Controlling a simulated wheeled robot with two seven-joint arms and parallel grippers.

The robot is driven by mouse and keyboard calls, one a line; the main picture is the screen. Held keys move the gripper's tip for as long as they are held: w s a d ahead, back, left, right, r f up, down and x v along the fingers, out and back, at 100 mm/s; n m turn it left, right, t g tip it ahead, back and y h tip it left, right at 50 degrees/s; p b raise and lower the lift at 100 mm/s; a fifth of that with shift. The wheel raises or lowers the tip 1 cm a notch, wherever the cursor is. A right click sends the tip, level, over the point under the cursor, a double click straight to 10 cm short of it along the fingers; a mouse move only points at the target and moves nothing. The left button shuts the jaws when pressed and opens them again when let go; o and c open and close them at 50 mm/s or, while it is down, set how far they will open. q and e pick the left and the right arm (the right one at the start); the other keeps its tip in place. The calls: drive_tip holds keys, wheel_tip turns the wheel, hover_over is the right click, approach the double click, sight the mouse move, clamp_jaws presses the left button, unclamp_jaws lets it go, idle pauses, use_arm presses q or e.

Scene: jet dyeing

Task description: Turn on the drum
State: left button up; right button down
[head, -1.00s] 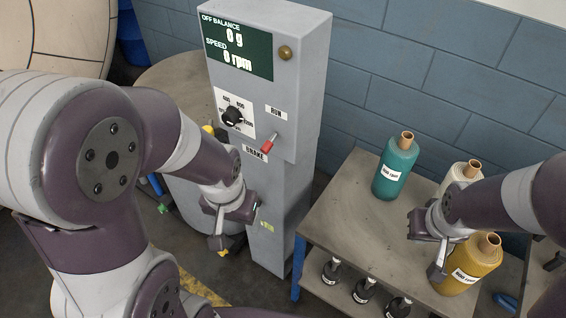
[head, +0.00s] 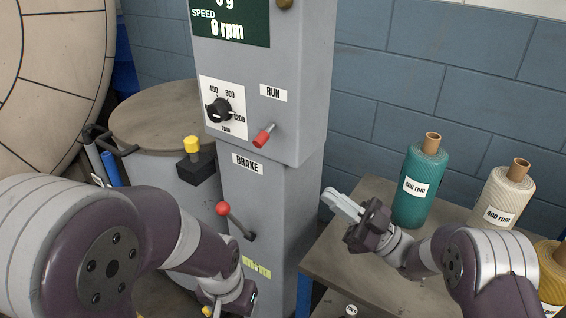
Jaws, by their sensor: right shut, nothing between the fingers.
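The grey control column (head: 300,110) stands in the middle of the head view. Its green display (head: 232,27) reads 0 rpm. The black speed dial (head: 219,111) sits on a white scale plate. The red-tipped switch (head: 264,137) is below the RUN label. The BRAKE lever (head: 223,209) has a red ball and tilts up to the left. My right gripper (head: 338,203) is shut and empty, right of the column and apart from it. My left gripper (head: 212,308) is low at the column's foot, its fingers cut off by the bottom edge.
A table (head: 365,250) at right holds a teal bobbin (head: 418,190), a cream bobbin (head: 505,198) and a yellow bobbin (head: 553,262). A large beige disc (head: 45,75) fills the upper left.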

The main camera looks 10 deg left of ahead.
sight(264, 137)
drive_tip(key=x, duration=1.4)
drive_tip(key=shift+w, duration=0.1)
